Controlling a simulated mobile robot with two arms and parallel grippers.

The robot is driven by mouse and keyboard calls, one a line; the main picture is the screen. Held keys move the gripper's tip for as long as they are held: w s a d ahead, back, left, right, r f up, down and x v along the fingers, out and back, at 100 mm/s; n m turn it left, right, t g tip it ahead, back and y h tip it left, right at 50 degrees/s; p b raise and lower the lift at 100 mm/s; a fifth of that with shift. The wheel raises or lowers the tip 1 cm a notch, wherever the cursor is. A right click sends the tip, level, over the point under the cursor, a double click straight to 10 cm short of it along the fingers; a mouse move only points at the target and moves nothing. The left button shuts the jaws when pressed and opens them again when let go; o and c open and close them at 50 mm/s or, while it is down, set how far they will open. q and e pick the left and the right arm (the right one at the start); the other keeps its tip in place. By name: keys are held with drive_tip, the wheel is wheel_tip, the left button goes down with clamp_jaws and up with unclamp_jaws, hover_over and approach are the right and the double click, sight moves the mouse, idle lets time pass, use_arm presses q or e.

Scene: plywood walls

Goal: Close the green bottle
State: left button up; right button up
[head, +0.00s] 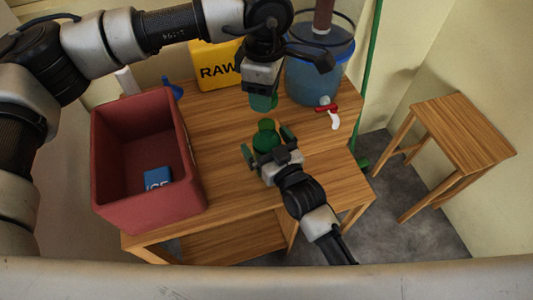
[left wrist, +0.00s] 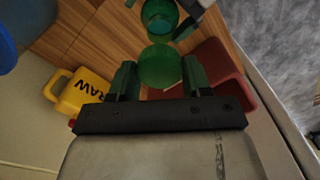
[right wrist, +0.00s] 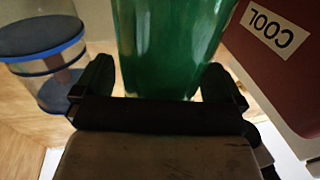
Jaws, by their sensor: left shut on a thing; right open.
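The green bottle (head: 266,138) stands on the wooden table, and its open mouth shows in the left wrist view (left wrist: 160,18). My left gripper (head: 262,92) is shut on a green cap (head: 264,102) and holds it above and a little behind the bottle, apart from it. The cap also shows between the fingertips in the left wrist view (left wrist: 160,66). My right gripper (head: 268,146) is open, with its fingers on either side of the bottle. The bottle's side fills the space ahead of the fingers in the right wrist view (right wrist: 170,45). I cannot tell whether they touch.
A red bin (head: 150,205) with a blue item (head: 158,178) inside stands at the table's left. A yellow RAW container (head: 212,68) and a blue-rimmed tank (head: 312,82) with a tap stand at the back. A wooden stool (head: 465,130) is off to the right.

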sight(265, 124)
drive_tip(key=shift+c, duration=0.5)
drive_tip(key=c, duration=1.3)
use_arm(q)
drive_tip(key=shift+f, duration=2.5)
use_arm(e)
drive_tip(key=shift+o, duration=0.2)
use_arm(q)
drive_tip(key=shift+f, duration=0.85)
drive_tip(key=shift+f, duration=0.6)
